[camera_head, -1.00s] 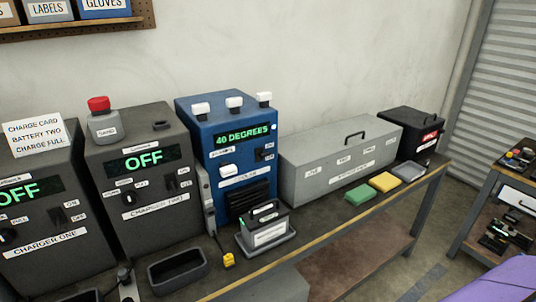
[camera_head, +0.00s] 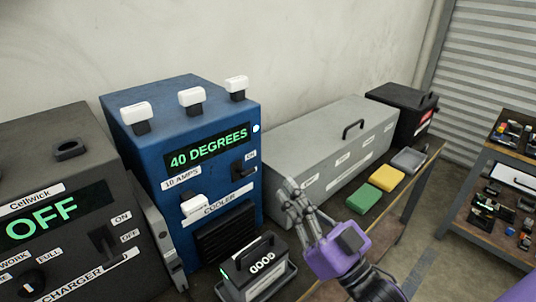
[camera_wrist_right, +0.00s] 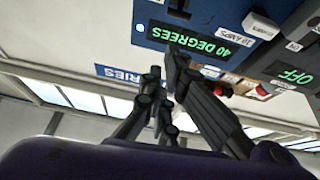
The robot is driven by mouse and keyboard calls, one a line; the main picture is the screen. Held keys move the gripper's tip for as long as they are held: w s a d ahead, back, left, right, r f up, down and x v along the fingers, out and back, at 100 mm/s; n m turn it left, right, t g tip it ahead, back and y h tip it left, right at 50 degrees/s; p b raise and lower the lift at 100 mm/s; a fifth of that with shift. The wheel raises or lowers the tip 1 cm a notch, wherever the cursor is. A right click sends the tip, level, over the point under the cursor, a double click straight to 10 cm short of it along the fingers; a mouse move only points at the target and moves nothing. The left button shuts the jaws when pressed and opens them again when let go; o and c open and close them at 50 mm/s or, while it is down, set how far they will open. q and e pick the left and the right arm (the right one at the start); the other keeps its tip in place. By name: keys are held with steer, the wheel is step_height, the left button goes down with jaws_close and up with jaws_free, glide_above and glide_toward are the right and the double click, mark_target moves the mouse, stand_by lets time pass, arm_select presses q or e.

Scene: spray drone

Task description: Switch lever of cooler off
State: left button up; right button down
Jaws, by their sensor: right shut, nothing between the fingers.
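The cooler (camera_head: 150,175) is a blue box with a green "40 DEGREES" display (camera_head: 208,148). Its small black lever (camera_head: 243,169) is on the front at the right, by an "ON" label; I cannot tell its exact setting. My right gripper (camera_head: 287,192) is shut and empty, just right of the cooler's front and apart from the lever, in front of the grey box. In the right wrist view the gripper's dark fingers (camera_wrist_right: 162,75) point up towards the cooler's display (camera_wrist_right: 208,40), which shows upside down. My left gripper is not in view.
A dark charger reading "OFF" (camera_head: 60,215) stands left of the cooler. A battery labelled "GOOD" (camera_head: 258,265) stands in front of it. The long grey box (camera_head: 335,145), green (camera_head: 364,198) and yellow (camera_head: 380,178) blocks and a black box (camera_head: 400,110) are to the right.

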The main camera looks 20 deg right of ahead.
steer(key=w+a+r+p, duration=0.3)
steer(key=w+r, duration=0.3)
steer(key=w, duration=0.1)
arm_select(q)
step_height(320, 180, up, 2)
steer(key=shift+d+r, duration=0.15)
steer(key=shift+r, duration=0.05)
arm_select(e)
steer(key=shift+y, duration=0.3)
steer(key=f, duration=0.4)
steer(key=shift+w+a+f, duration=0.1)
steer(key=shift+w+a, duration=0.1)
steer(key=shift+w, duration=0.2)
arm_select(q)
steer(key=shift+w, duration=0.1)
